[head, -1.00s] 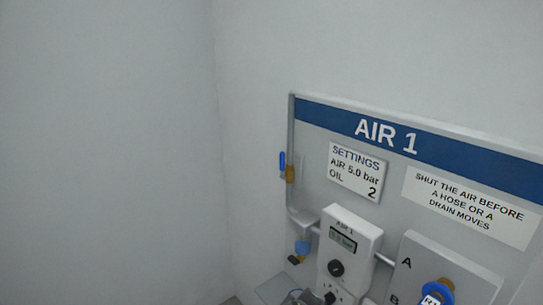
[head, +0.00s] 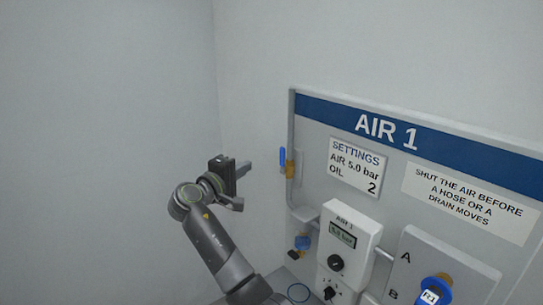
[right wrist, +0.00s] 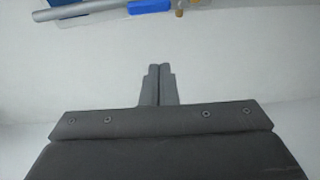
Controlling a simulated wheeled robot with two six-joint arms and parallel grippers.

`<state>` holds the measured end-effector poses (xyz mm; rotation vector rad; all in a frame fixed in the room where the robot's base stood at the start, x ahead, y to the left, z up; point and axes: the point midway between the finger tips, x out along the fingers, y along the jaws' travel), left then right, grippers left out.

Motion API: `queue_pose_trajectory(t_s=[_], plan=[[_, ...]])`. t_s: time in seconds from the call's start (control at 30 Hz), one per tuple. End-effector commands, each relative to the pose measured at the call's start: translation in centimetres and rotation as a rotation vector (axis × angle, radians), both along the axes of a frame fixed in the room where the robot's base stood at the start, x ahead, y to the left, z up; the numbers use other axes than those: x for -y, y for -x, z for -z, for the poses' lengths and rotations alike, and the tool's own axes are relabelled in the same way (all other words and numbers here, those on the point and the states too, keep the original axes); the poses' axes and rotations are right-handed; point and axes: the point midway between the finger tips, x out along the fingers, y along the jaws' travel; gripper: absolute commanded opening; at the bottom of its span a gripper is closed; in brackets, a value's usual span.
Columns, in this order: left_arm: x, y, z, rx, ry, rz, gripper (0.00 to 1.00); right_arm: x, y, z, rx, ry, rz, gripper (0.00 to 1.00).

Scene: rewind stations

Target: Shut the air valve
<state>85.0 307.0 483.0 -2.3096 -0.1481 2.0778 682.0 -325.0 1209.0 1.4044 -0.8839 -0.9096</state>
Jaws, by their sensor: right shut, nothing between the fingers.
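The air valve has a blue lever (head: 282,159) on a brass body (head: 289,170), on the grey pipe at the left edge of the AIR 1 panel. The lever stands upright, in line with the pipe. My right gripper (head: 248,165) is to the left of the valve, apart from it, with its fingers pointing toward it. In the right wrist view its fingers (right wrist: 158,84) are shut together with nothing between them. In that view the blue lever (right wrist: 150,6) and brass body (right wrist: 181,8) show at the top edge, beyond the fingertips. My left gripper is out of view.
The AIR 1 panel (head: 313,140) carries a settings label, a warning sign and a white regulator unit (head: 348,240) with a display. A blue fitting (head: 303,243) hangs below the pipe. A blue coupling (head: 434,290) is at lower right. Bare wall lies left of my arm.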

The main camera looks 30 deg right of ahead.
Motion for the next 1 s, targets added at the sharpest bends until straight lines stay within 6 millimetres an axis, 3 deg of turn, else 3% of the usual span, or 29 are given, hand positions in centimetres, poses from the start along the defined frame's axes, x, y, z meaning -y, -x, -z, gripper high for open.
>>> queue_pose_trajectory(t_s=[0.13,0.57,0.77,1.0], plan=[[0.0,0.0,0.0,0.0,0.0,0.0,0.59,-0.4,-0.4,-1.3,-0.001,0.029,0.006,0.0],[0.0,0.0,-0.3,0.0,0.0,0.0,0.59,0.1,-0.6,-1.5,-0.002,0.031,0.008,0.0],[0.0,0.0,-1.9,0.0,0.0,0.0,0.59,2.9,-1.7,-1.8,-0.004,0.033,0.009,0.0],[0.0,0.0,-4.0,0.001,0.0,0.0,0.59,7.6,-3.8,-1.8,-0.004,0.033,0.009,0.0]])
